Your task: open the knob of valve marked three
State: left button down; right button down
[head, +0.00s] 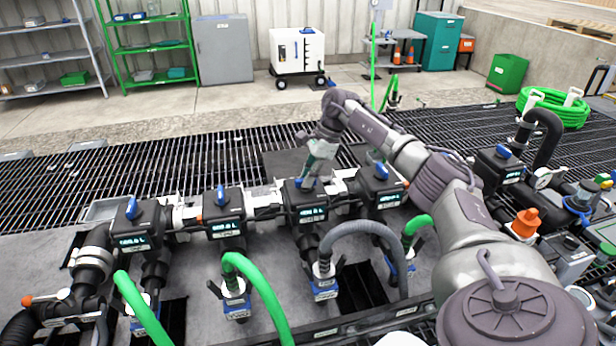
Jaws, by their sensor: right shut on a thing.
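A row of black valve blocks with blue knobs and lit displays runs along the manifold. The third block from the left (305,214) stands at the middle of the row; I cannot read a mark three on it. My right gripper (309,181) points down onto the top of this block and is shut on its blue knob (298,183). The fingers hide most of that knob, so its turn angle cannot be told. The other blue knobs, on the first (131,209), second (220,196) and fourth (381,171) blocks, stand free. My left gripper is out of view.
Green hoses (262,290) and a grey hose (365,229) arch up in front of the blocks. My right arm reaches across the fourth block's right side. More fittings, with an orange knob (525,222), crowd the right. Open black grating (150,170) lies behind the manifold.

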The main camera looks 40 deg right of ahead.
jog(key=shift+r, duration=0.1)
jog(key=c, duration=1.1)
grip_release()
jog(key=shift+c, duration=0.2)
jog(key=v, duration=1.2)
